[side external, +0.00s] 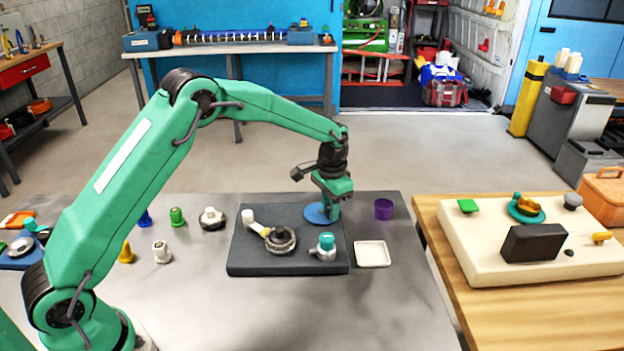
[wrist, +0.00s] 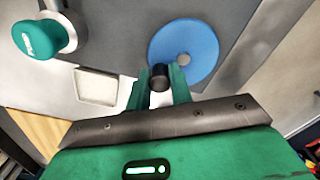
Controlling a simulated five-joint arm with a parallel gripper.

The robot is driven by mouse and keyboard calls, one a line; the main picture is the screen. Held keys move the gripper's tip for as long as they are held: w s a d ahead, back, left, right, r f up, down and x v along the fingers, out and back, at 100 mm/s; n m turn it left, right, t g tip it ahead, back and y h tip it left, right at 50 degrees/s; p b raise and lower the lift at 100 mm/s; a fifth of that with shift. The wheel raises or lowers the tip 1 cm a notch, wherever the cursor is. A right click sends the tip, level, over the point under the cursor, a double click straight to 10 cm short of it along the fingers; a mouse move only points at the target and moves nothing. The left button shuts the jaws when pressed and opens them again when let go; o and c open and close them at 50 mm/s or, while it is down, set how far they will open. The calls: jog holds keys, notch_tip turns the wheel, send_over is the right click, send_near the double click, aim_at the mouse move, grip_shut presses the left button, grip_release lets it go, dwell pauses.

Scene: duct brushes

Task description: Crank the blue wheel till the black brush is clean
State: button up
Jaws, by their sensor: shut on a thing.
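The blue wheel (side external: 318,214) is a flat disc at the back right of a dark board (side external: 245,265). It also shows in the wrist view (wrist: 190,38), with a grey hub. My gripper (side external: 328,208) is down at the wheel. In the wrist view my gripper (wrist: 159,82) is shut on a black crank knob (wrist: 159,72) at the wheel's edge. A dark ring-shaped piece (side external: 281,240) with a white-ended handle (side external: 249,216) lies on the board. I cannot tell whether it is the black brush, or how clean it is.
A teal-capped fitting (side external: 326,246) stands at the board's front right. A white tray (side external: 372,254) and a purple cup (side external: 383,209) are to the right. Several small coloured pieces stand left of the board. The table's front right is clear.

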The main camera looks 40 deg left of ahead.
jog(key=shift+a+f, duration=0.15)
jog(key=shift+a, duration=0.05)
jog(key=shift+w+a, duration=0.1)
jog(key=shift+w, duration=0.45)
jog(key=shift+w+a, duration=0.15)
jog(key=shift+w, duration=0.25)
jog(key=shift+w+r, duration=0.25)
jog(key=shift+w, duration=0.2)
jog(key=shift+a+r, duration=0.1)
jog(key=shift+w+a+r, duration=0.1)
jog(key=shift+w+a, duration=0.35)
